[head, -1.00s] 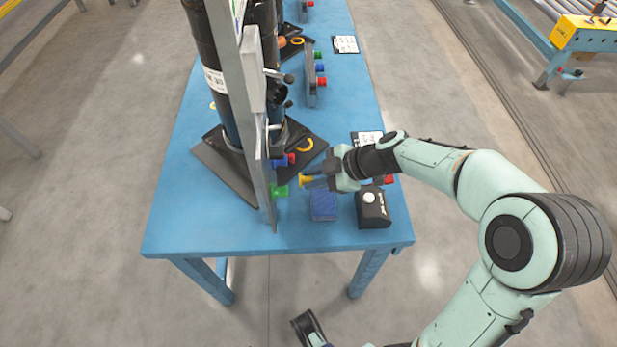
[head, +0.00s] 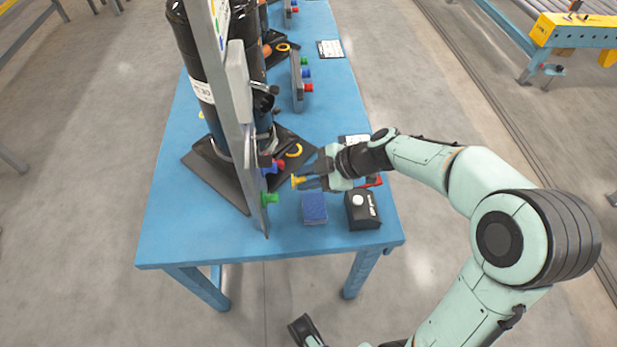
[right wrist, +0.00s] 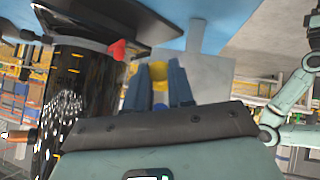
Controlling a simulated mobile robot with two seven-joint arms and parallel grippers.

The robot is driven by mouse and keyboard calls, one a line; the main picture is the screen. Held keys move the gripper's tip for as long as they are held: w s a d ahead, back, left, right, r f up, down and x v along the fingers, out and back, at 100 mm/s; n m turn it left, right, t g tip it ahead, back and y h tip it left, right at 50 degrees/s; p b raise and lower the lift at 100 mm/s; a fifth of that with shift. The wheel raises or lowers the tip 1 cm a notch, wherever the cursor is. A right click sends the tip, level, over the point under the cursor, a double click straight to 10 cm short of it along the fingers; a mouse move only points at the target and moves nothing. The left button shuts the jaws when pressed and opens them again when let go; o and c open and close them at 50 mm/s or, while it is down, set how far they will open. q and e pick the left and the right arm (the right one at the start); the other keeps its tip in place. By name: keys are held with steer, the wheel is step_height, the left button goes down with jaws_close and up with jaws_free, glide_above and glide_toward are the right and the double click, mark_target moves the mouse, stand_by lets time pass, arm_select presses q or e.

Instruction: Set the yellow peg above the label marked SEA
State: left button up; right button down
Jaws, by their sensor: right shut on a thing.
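The yellow peg (head: 299,182) is held in my right gripper (head: 308,181), a little to the right of the upright grey panel (head: 247,160). In the right wrist view the yellow peg (right wrist: 158,70) sits between the two blue-grey fingers, which are shut on it. A green peg (head: 270,198), a blue peg (head: 272,168) and a red peg (head: 280,164) stick out from the panel's right side. The label marked SEA cannot be read in either view. My left gripper does not show clearly.
A blue block (head: 314,208) and a black box with a white button (head: 361,211) stand on the blue table (head: 190,238). Black cylinders (head: 200,80) stand left of the panel. A second panel with pegs (head: 297,82) stands farther back.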

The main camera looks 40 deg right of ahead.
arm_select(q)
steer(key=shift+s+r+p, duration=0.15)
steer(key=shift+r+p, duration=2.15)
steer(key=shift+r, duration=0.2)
arm_select(e)
steer(key=shift+r, duration=2.65)
